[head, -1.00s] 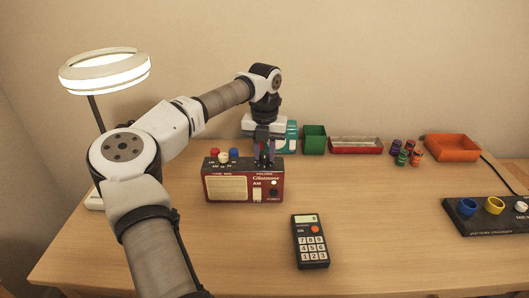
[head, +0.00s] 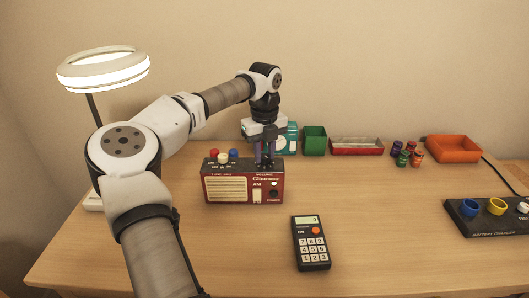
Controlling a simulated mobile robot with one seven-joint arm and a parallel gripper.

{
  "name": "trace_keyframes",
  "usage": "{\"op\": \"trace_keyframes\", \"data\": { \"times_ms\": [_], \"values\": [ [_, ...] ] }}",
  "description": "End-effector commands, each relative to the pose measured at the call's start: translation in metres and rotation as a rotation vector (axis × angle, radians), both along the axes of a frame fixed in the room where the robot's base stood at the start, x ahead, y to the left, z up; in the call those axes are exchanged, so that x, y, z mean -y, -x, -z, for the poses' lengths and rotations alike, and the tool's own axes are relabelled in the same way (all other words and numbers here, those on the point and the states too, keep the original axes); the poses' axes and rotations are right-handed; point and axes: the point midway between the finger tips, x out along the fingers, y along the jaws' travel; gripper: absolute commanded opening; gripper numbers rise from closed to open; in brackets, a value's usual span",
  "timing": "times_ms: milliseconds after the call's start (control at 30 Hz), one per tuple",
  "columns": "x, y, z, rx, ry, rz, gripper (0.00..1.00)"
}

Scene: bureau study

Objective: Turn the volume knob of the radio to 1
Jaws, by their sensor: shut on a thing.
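The red radio (head: 216,188) stands on the desk left of centre, with a cream speaker grille and a small panel marked AM on its front. My gripper (head: 265,162) points straight down at the right part of the radio's top, by the word VOLUME. Its fingers are shut on the volume knob, which they hide almost wholly. I cannot read the knob's setting.
A white ring lamp (head: 103,70) stands at the left. A calculator (head: 311,243) lies in front. Behind are a teal object (head: 291,136), a green bin (head: 315,140), a red tray (head: 356,146), several small cylinders (head: 407,152) and an orange tray (head: 453,148). A battery charger (head: 490,226) is at right.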

Motion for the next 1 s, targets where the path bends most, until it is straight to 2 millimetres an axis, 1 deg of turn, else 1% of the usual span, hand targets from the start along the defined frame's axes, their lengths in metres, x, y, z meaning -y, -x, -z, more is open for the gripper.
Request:
{"op": "trace_keyframes", "data": {
  "times_ms": [433,467,600,633,900,1000],
  "values": [
    [0.0001,-0.0004,-0.0008,0.002,0.001,-0.011,0.03],
    [0.0001,-0.0004,-0.0008,0.002,0.001,-0.011,0.27],
    [0.0000,-0.0004,-0.0006,0.001,0.000,-0.011,0.46],
    [0.0001,-0.0003,-0.0006,0.001,0.000,-0.011,0.48],
    [0.0000,-0.0002,-0.0009,0.001,0.000,-0.010,0.48],
    [0.0000,-0.0006,-0.0067,0.002,0.001,-0.011,0.48]
  ]
}}
